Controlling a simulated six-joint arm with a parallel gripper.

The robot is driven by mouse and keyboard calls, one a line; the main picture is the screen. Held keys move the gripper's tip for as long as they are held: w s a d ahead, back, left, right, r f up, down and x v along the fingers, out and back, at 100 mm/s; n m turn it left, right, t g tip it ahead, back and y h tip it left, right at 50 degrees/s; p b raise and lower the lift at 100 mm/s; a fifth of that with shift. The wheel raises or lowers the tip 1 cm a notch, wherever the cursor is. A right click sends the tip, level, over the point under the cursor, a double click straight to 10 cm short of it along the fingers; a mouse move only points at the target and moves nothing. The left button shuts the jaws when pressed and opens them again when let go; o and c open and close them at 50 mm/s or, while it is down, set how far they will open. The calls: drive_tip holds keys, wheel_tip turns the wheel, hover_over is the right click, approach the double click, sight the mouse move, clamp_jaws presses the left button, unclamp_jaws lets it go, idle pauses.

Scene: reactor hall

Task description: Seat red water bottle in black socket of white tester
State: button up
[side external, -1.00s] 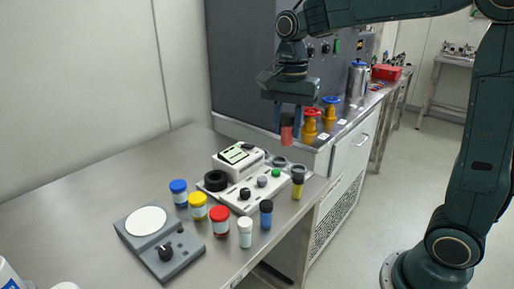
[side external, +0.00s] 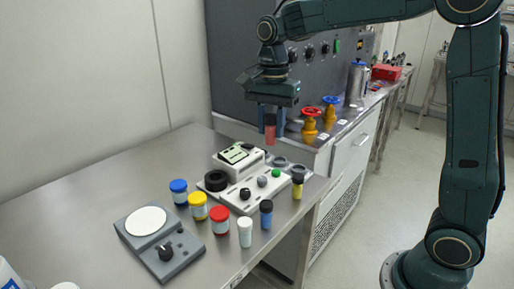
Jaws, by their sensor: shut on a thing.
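My gripper (side external: 271,128) is shut on a small red bottle with a dark cap, the red water bottle (side external: 270,137). It holds the bottle upright in the air, above and behind the white tester. The white tester (side external: 238,198) stands on the steel bench, with a raised screen part (side external: 240,155), a green button and dark and grey knobs. A round black socket (side external: 215,181) is at its left side, below and to the left of the bottle in the picture. The socket looks empty.
Small yellow (side external: 297,189), blue (side external: 266,219) and white (side external: 245,235) bottles stand along the tester's front and right. Jars with blue (side external: 179,194), yellow (side external: 198,207) and red (side external: 220,221) lids stand left. A grey device (side external: 160,245) sits front left. Valves (side external: 310,126) stand behind right.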

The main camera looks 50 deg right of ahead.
drive_tip(key=w+a+f+m, duration=0.1)
drive_tip(key=w+a+f, duration=0.1)
drive_tip(key=w+f, duration=0.3)
drive_tip(key=w+a+f+m, duration=0.1)
drive_tip(key=w+f, duration=0.4)
drive_tip(key=w, duration=0.6)
drive_tip(key=shift+a+f, duration=0.25)
drive_tip(key=shift+a, duration=0.35)
drive_tip(key=shift+f, duration=0.2)
drive_tip(key=shift+f, duration=2.5)
drive_tip(key=shift+f, duration=0.4)
drive_tip(key=o, duration=1.5)
drive_tip(key=shift+o, duration=0.2)
drive_tip(key=shift+r, duration=0.1)
